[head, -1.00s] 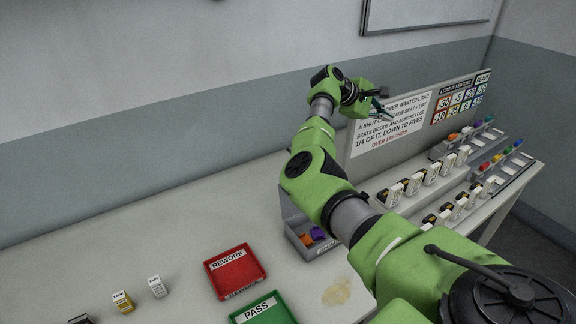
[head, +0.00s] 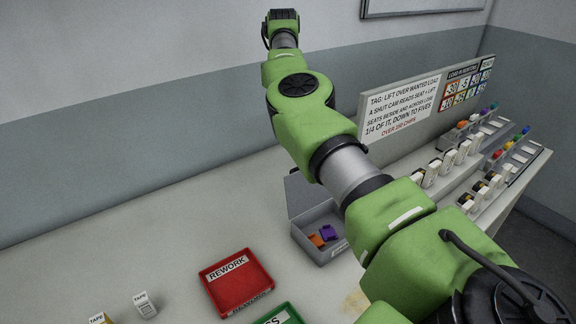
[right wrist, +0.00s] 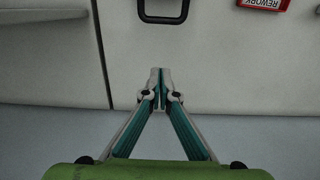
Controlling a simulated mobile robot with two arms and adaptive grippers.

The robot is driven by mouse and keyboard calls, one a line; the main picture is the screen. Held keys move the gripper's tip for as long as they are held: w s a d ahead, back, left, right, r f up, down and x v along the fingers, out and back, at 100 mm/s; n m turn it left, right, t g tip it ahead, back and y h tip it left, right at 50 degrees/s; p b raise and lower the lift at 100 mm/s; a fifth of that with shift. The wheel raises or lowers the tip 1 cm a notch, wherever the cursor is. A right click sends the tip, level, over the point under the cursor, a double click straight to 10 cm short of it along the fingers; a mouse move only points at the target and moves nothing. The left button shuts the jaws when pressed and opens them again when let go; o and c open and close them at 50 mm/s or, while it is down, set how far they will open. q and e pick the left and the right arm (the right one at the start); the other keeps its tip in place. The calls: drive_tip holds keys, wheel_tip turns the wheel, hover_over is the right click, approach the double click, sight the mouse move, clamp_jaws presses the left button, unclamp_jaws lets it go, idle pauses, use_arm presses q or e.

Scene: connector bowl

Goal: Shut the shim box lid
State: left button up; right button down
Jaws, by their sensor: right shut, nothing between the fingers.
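The shim box (head: 322,250) is a grey open-topped box on the table in the head view, left of my right arm. Its grey lid (head: 301,192) stands up at the back, so the box is open. Orange and purple pieces (head: 325,235) lie inside; my arm passes close in front of its right side. My right arm reaches up and away to the back wall, and its fingers are hidden in the head view. In the right wrist view my right gripper (right wrist: 160,75) is shut and empty, away from the box, which is not seen there. My left gripper is not in view.
A red REWORK tray (head: 236,283) lies left of the box; it also shows in the right wrist view (right wrist: 263,4). Racks (head: 470,150) and a sign panel (head: 400,105) stand right. The table's back left is clear.

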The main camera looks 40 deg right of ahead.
use_arm(q)
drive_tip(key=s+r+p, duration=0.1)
drive_tip(key=p, duration=0.1)
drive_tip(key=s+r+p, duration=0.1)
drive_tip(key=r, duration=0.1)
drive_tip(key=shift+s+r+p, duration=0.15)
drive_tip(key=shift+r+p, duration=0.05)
drive_tip(key=shift+p, duration=0.15)
use_arm(e)
drive_tip(key=s+f, duration=0.4)
drive_tip(key=f, duration=0.4)
drive_tip(key=shift+s+a, duration=0.25)
drive_tip(key=shift+s, duration=0.1)
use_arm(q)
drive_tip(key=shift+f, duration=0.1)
use_arm(e)
drive_tip(key=shift+f, duration=0.15)
